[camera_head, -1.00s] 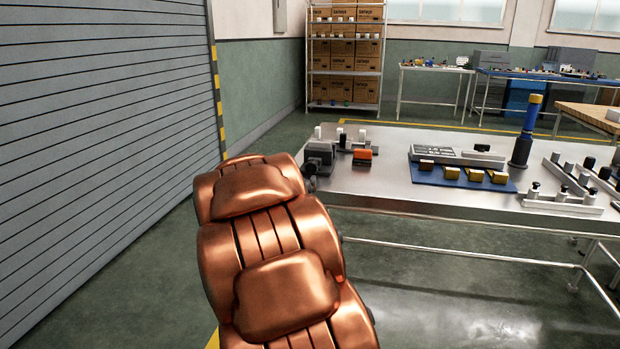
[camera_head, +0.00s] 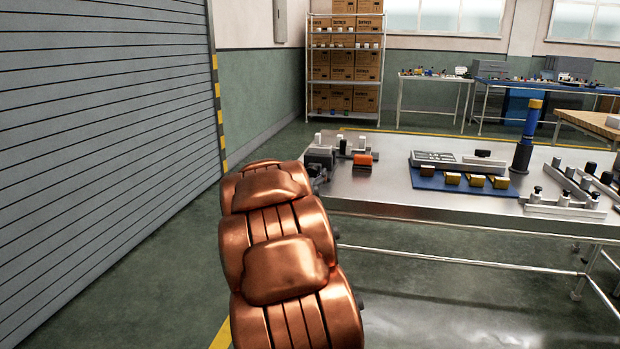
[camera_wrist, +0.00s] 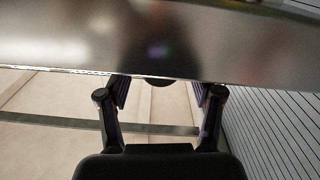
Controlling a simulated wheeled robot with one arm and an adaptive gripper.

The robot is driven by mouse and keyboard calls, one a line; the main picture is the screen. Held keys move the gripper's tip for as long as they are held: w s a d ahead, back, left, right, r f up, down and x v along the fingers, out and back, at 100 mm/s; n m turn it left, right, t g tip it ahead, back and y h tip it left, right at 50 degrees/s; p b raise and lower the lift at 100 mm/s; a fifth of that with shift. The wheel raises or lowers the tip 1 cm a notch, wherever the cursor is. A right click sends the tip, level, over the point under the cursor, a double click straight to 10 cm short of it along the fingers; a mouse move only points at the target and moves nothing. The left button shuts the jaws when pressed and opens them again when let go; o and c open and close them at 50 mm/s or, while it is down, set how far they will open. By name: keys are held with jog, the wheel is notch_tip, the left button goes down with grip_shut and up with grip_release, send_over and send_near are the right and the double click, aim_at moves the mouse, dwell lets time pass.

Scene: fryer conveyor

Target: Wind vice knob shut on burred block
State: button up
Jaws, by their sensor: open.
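A dark grey block-shaped fixture, which looks like the vice (camera_head: 320,155), stands at the left end of the steel table in the head view. Its knob and any block in it cannot be made out; my copper arm partly covers that corner. In the wrist view my gripper (camera_wrist: 160,96) is open, its two dark fingers spread apart with nothing held between them. A dark rounded shape (camera_wrist: 158,79) shows at the table's edge just beyond and between the fingertips; I cannot tell if it is the knob. Several yellowish blocks (camera_head: 476,181) sit on a blue mat (camera_head: 425,182).
An orange-topped block (camera_head: 362,159) stands right of the vice. A ribbed shutter (camera_head: 100,150) lies left of my arm.

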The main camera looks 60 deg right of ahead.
jog(key=c, duration=1.1)
jog(key=shift+c, duration=0.2)
jog(key=shift+m+p, duration=0.4)
jog(key=shift+m+p, duration=0.3)
jog(key=shift+m, duration=0.3)
jog(key=shift+d, duration=0.1)
jog(key=o, duration=1.1)
jog(key=shift+o, duration=0.2)
